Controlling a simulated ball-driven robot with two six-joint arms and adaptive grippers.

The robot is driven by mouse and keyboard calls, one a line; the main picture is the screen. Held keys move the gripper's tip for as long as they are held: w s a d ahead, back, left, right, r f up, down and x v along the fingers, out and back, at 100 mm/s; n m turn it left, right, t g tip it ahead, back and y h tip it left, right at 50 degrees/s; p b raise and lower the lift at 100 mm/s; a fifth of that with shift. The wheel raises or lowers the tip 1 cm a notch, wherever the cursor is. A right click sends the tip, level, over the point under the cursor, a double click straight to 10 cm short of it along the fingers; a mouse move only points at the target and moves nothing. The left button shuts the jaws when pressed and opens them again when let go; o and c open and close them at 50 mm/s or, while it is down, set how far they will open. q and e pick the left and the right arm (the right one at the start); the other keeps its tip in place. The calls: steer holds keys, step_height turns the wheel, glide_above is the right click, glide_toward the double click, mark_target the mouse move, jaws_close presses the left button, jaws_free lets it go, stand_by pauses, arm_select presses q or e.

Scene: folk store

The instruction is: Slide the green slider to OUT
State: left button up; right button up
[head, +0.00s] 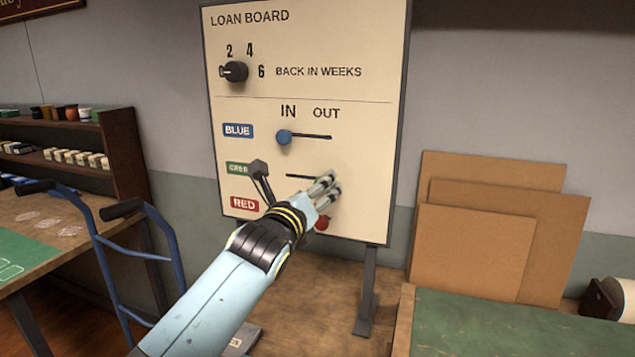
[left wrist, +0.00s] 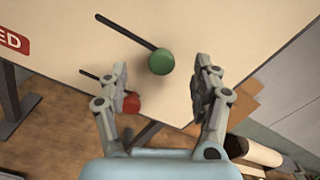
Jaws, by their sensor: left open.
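The loan board (head: 350,90) stands upright, with IN at left and OUT at right above its sliders. In the left wrist view the round green slider knob (left wrist: 161,61) sits at the end of its dark slot, the OUT end. In the head view the green knob is hidden behind my left gripper (head: 328,187), and the bare slot shows to its left. The left gripper (left wrist: 163,78) is open, with the green knob showing between its fingertips and a visible gap on both sides. My right gripper is not in view.
The blue knob (head: 284,137) is at the IN end. The red knob (head: 321,223) is at the right of its row, close below my gripper, and shows beside the left finger in the wrist view (left wrist: 131,103). Cardboard sheets (head: 470,250) stand at right; a blue hand truck (head: 110,265) stands at left.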

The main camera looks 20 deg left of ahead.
arm_select(q)
steer(key=s+p, duration=0.2)
steer(key=s, duration=0.4)
steer(key=shift+d, duration=0.2)
steer(key=shift+f, duration=0.1)
stand_by(0.4)
